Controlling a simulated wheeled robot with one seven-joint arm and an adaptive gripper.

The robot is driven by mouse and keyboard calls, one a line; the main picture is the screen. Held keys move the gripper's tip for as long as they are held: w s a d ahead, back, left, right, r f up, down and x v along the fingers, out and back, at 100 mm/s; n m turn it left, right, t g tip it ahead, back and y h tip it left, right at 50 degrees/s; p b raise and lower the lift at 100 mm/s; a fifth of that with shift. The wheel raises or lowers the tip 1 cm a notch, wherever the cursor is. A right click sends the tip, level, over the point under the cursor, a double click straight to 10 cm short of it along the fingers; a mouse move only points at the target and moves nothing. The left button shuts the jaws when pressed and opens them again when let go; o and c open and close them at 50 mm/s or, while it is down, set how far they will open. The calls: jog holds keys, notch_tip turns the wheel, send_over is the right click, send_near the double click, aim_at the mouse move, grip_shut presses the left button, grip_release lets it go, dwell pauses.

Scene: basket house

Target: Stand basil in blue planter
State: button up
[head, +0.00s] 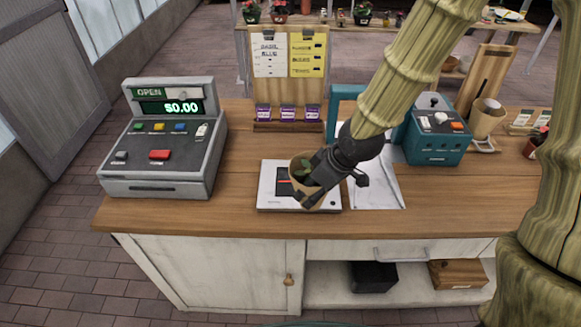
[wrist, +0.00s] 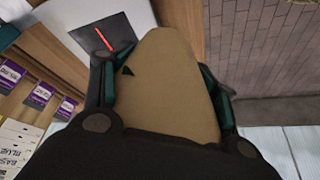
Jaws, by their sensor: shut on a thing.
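No blue planter can be made out in either view.
A cash register (head: 160,145) stands at the left of the wooden counter (head: 240,150). Purple packets (head: 287,113) stand behind the scale. Paper (head: 376,190) lies right of it. A teal machine (head: 434,135) and a tan cup (head: 485,118) stand farther right. Potted plants line the back table.

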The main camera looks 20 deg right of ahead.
jog(key=w+a+p, duration=0.1)
jog(key=w, duration=0.3)
jog(key=w+f+p, duration=0.1)
jog(key=w+p, duration=0.1)
jog(key=w, duration=0.2)
jog(key=w+a+p, duration=0.1)
jog(key=w, duration=0.3)
jog(key=shift+w+a+f, duration=0.15)
jog(key=shift+w+a, duration=0.15)
jog(key=shift+w, duration=0.05)
jog(key=shift+s+f+p, duration=0.1)
jog(key=shift+f+p, duration=0.55)
jog(key=shift+p, duration=0.15)
jog(key=shift+f+p, duration=0.4)
jog(key=shift+f, duration=0.65)
jog(key=shift+f, duration=0.15)
jog(key=o, duration=1.2)
